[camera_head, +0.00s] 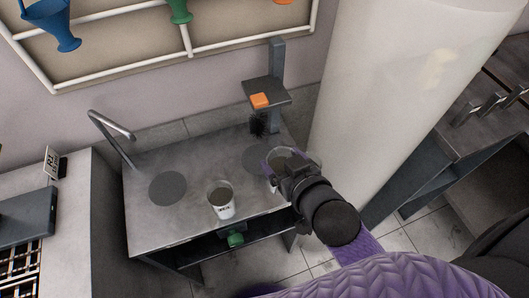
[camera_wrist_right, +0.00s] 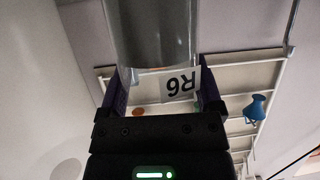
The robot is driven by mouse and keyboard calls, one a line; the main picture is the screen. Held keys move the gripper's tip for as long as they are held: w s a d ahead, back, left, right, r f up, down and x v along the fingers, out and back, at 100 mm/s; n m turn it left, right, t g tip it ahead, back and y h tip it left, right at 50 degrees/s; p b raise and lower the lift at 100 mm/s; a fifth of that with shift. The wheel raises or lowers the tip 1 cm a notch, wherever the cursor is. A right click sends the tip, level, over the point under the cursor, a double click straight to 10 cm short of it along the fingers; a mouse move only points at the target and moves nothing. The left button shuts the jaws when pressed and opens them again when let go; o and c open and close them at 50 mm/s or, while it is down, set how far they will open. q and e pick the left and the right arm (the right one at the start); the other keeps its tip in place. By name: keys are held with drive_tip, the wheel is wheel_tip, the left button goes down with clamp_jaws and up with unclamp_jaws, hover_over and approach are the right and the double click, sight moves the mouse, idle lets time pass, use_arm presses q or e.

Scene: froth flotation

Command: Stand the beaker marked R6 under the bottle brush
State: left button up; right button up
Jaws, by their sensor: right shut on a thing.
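My right gripper (camera_head: 281,167) is shut on a clear glass beaker (camera_head: 287,156) at the right end of the metal bench. In the right wrist view the beaker (camera_wrist_right: 152,35) sits between both fingers, and its white label (camera_wrist_right: 181,85) reads R6, upside down in the picture. The dark bottle brush (camera_head: 257,125) hangs below the bracket of a grey stand. A dark round spot (camera_head: 256,159) lies on the bench below the brush. The beaker is just right of that spot; whether it touches the bench I cannot tell. My left gripper is not in view.
Another labelled beaker (camera_head: 220,203) stands at the bench's front middle. A bent tap (camera_head: 112,128) rises at the left beside another dark disc (camera_head: 167,188). An orange block (camera_head: 260,101) is on the stand's bracket (camera_head: 272,91). A thick white column (camera_head: 382,95) stands close on the right.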

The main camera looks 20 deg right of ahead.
drive_tip(key=s+f, duration=0.4)
drive_tip(key=s, duration=0.2)
drive_tip(key=w+b, duration=0.3)
drive_tip(key=w, duration=1.5)
drive_tip(key=shift+n, duration=0.3)
drive_tip(key=f+b, duration=0.1)
drive_tip(key=f, duration=0.1)
drive_tip(key=w+f+b, duration=0.1)
drive_tip(key=f, duration=0.1)
drive_tip(key=f+b, duration=0.1)
drive_tip(key=f, duration=0.2)
drive_tip(key=shift+w+a+f+b, duration=0.1)
drive_tip(key=shift+w+a+b, duration=0.25)
drive_tip(key=shift+w, duration=0.05)
drive_tip(key=shift+r+y, duration=0.25)
drive_tip(key=shift+y, duration=0.05)
drive_tip(key=shift+f, duration=0.15)
